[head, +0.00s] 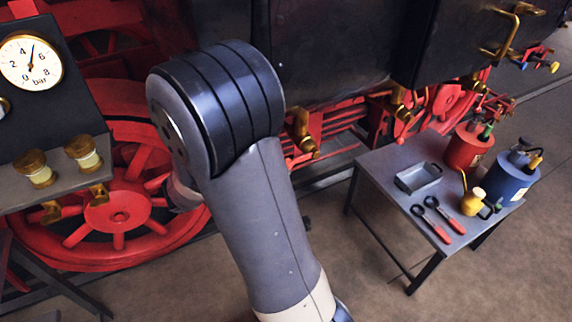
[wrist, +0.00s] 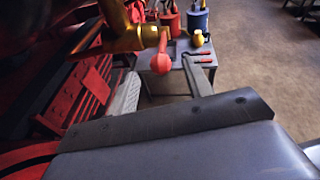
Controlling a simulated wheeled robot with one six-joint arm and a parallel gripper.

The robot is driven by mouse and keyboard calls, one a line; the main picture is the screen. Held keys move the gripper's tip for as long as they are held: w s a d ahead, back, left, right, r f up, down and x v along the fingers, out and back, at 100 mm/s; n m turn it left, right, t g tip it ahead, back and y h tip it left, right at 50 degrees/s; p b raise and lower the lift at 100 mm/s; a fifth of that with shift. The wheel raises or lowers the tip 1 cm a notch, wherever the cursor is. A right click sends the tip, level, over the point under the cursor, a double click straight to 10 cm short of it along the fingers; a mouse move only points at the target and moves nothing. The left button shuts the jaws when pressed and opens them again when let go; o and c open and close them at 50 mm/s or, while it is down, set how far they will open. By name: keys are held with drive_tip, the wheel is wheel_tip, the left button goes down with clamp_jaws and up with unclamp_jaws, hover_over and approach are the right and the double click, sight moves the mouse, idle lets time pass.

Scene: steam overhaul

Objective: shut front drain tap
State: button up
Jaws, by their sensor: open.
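In the wrist view a brass tap (wrist: 125,37) crosses the top left, with a short lever ending in a red ball knob (wrist: 161,63). My gripper (wrist: 161,88) is open; one pale ridged finger shows left of the knob and a grey finger right of it. The knob appears between the fingers in the picture; I cannot tell its depth or any contact. In the head view my arm hides my gripper and the tap it faces. Another brass tap (head: 305,137) shows just right of my arm, under the black engine side. Which tap is the front one is unclear.
A grey side table (head: 375,170) at right holds a red can (head: 468,150), a blue can (head: 511,182), a small tray (head: 418,179), a yellow oiler (head: 473,201) and red-handled tools. A gauge stand (head: 60,192) is at left. Red wheels and rods lie behind my arm.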

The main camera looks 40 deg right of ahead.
sight(293, 161)
drive_tip(key=shift+v, duration=2.2)
drive_tip(key=shift+d, duration=0.1)
drive_tip(key=p+x, duration=0.1)
drive_tip(key=x, duration=0.9)
drive_tip(key=shift+s+d+f, duration=0.1)
drive_tip(key=shift+d, duration=0.2)
drive_tip(key=shift+d+f, duration=0.1)
drive_tip(key=shift+f, duration=0.05)
